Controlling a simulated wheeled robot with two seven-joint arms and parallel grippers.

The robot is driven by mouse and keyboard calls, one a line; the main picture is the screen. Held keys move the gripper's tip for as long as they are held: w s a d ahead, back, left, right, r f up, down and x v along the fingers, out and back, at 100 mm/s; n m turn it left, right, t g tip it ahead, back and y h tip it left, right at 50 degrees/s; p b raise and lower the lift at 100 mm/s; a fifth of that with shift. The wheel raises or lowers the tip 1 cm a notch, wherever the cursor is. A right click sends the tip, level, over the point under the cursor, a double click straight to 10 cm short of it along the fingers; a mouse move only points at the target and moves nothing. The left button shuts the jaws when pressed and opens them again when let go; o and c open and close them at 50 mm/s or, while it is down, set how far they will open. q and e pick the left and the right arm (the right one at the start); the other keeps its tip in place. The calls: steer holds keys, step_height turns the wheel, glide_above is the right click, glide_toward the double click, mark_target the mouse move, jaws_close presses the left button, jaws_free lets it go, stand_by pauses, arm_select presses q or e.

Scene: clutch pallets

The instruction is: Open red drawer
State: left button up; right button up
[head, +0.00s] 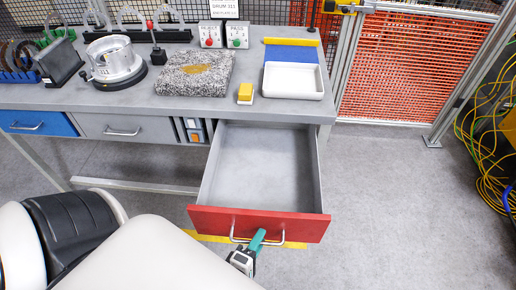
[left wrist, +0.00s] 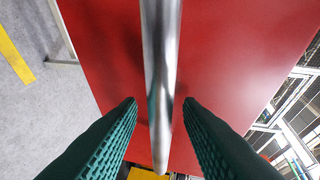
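The red drawer (head: 285,226) is pulled far out from under the workbench, and its grey inside is empty. Its metal handle (head: 236,239) is on the red front. My left gripper (head: 257,240) is at the handle in the head view. In the left wrist view, the handle bar (left wrist: 161,60) passes between the green fingers of my left gripper (left wrist: 160,104). The fingers are apart, with a gap on each side of the bar. The red front (left wrist: 235,60) fills the background there. My right gripper is not in view.
The workbench (head: 130,98) carries a stone plate (head: 190,78), a white tray (head: 293,82), a yellow block (head: 245,92) and a round metal part (head: 113,60). A blue drawer (head: 38,124) and a grey drawer (head: 120,128) are shut.

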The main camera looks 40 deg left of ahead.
arm_select(q)
steer(key=b+v, duration=0.2)
steer(key=v, duration=1)
